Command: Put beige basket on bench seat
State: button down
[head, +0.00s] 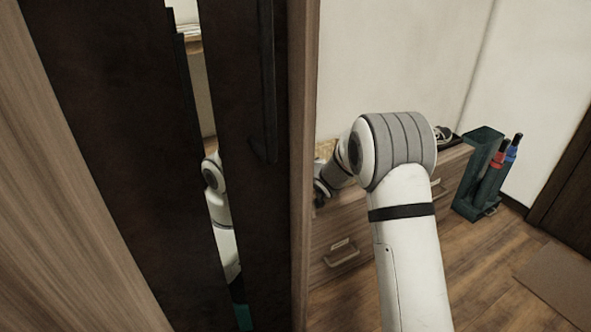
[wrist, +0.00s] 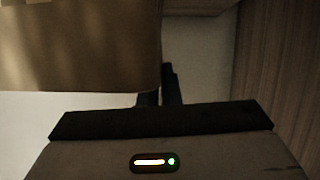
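A tan, smooth-sided thing, which looks like the beige basket (wrist: 80,45), fills the upper left of the wrist view. A small tan patch of it (head: 325,148) seems to show behind my arm in the head view. My gripper (wrist: 160,86) has its two dark fingers close together at the basket's right edge. The edge appears to run between them, with the left finger partly hidden behind it. In the head view my gripper is mostly hidden by the arm. The wooden bench (head: 343,226) with drawers stands against the wall behind my arm; its seat is largely covered by the arm.
A tall cabinet with a dark, reflective door (head: 110,130) and handle stands close on the left. A dark green umbrella stand (head: 478,180) with umbrellas is right of the bench. Dark shoes (head: 443,134) lie at the bench's right end. The floor at right is open, with a mat (head: 560,280).

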jog(key=c, duration=1.6)
grip_release()
jog(key=shift+c, duration=0.2)
jog(key=shift+s+d+r, duration=0.15)
jog(key=shift+r, duration=0.05)
jog(key=s+d+r+m+g+h+p, duration=0.25)
jog(key=s+d+r+h, duration=0.2)
jog(key=s+d, duration=0.65)
jog(key=s+d+r+m+g+h+p, duration=0.1)
jog(key=s+d+r+m+g+h, duration=0.3)
jog(key=s+d, duration=0.7)
jog(key=s+r+g+y, duration=0.1)
jog(key=s+g, duration=0.3)
jog(key=s, duration=1.9)
jog(key=shift+s+a+r+m, duration=0.15)
jog(key=shift+s+a+m, duration=0.1)
jog(key=shift+s+m, duration=0.2)
